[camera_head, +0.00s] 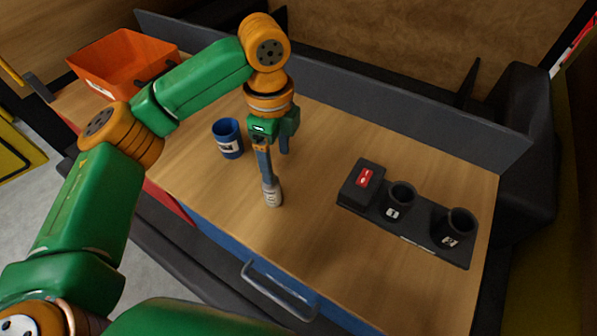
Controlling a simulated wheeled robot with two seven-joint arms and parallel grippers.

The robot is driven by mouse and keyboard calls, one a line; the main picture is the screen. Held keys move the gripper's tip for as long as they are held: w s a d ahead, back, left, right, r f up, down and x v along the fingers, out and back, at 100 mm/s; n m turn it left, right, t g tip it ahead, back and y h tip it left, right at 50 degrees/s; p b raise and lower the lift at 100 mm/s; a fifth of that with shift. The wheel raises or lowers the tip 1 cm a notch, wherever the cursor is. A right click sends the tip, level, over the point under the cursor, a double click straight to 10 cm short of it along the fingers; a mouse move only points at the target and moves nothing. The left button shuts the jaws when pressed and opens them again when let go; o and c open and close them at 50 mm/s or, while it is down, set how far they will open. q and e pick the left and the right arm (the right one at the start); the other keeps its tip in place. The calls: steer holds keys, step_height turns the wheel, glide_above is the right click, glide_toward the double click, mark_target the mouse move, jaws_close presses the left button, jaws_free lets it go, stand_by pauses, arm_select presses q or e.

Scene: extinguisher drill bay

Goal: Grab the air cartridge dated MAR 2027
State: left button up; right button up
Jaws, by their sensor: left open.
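A small grey cylinder (272,194) with a pale label stands upright on the wooden bench top; it looks like an air cartridge, but its print is too small to read. My left gripper (276,165) points down with its jaws apart. Its nearer finger overlaps the top of the grey cylinder in the picture; I cannot tell whether they touch. Nothing shows held between the fingers. A blue cup (228,139) with a white label stands to the left of the gripper. No MAR 2027 date is legible. My right gripper is not in view.
A black holder (423,238) at the right carries a block with a red label (363,178) and two dark round cups, (402,194) and (460,222). An orange bin (120,62) stands at the back left. A grey panel (400,100) edges the back. The front middle bench is clear.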

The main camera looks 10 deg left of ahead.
mark_target(271, 188)
arm_select(q)
steer(key=s+f, duration=0.1)
steer(key=s+a+f+p, duration=0.1)
steer(key=s+f+p, duration=0.1)
steer(key=shift+a+f, duration=0.25)
steer(key=shift+f, duration=0.05)
steer(key=shift+w+d+f, duration=0.1)
steer(key=shift+f, duration=0.55)
steer(key=shift+w+d+f, duration=0.1)
steer(key=shift+f, duration=0.5)
steer(key=shift+w+d+f, duration=0.15)
steer(key=shift+w+f, duration=0.05)
steer(key=shift+w, duration=0.1)
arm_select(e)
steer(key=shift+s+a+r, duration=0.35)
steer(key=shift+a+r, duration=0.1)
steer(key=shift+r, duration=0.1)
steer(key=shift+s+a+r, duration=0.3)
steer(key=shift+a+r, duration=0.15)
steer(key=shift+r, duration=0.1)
arm_select(q)
steer(key=shift+s, duration=0.2)
steer(key=c, duration=0.9)
steer(key=shift+r, duration=0.1)
jaws_close()
steer(key=shift+w, duration=0.1)
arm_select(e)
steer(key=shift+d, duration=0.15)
